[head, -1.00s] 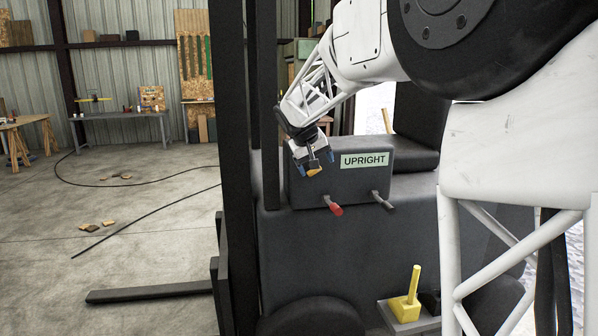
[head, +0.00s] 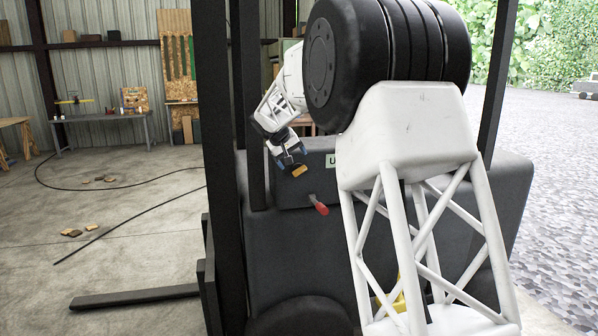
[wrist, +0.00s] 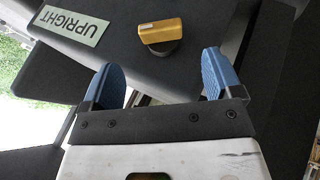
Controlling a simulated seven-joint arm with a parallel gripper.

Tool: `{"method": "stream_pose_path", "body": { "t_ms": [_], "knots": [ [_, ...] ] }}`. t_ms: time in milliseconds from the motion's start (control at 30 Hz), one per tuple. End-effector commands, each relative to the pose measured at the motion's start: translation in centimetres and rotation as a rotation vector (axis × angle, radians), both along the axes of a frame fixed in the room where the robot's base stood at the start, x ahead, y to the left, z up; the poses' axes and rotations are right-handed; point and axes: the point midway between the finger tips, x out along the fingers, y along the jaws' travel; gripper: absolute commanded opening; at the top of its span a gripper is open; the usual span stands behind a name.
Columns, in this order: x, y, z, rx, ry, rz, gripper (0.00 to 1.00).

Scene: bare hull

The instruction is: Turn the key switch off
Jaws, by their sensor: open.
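The key switch (wrist: 161,32) has a gold bar-shaped handle on a round dark base, on the dark grey panel. In the wrist view its handle lies nearly crosswise, just beyond my fingertips. It also shows as a small gold piece in the head view (head: 299,171), just below my gripper (head: 290,157). In the wrist view my gripper (wrist: 161,62) is open, its two blue fingers apart with nothing between them. The key lies roughly midway between the fingers' lines, and I see no contact.
A pale green "UPRIGHT" label (wrist: 72,25) is on the same panel. A red-handled lever (head: 319,205) sticks out below the key. The dark mast post (head: 222,150) stands left of my gripper. A yellow lever (head: 393,297) is partly hidden behind my arm.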

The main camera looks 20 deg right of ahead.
Motion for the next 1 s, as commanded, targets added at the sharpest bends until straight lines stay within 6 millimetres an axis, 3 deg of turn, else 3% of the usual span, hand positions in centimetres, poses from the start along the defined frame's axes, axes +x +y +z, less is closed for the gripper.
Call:
{"method": "stream_pose_path", "body": {
  "t_ms": [367,1000],
  "knots": [
    [0.5,-0.5,-1.0,0.001,0.001,0.000,0.85],
    [2.9,-3.5,-6.0,0.000,0.000,0.001,0.85]
  ]
}}
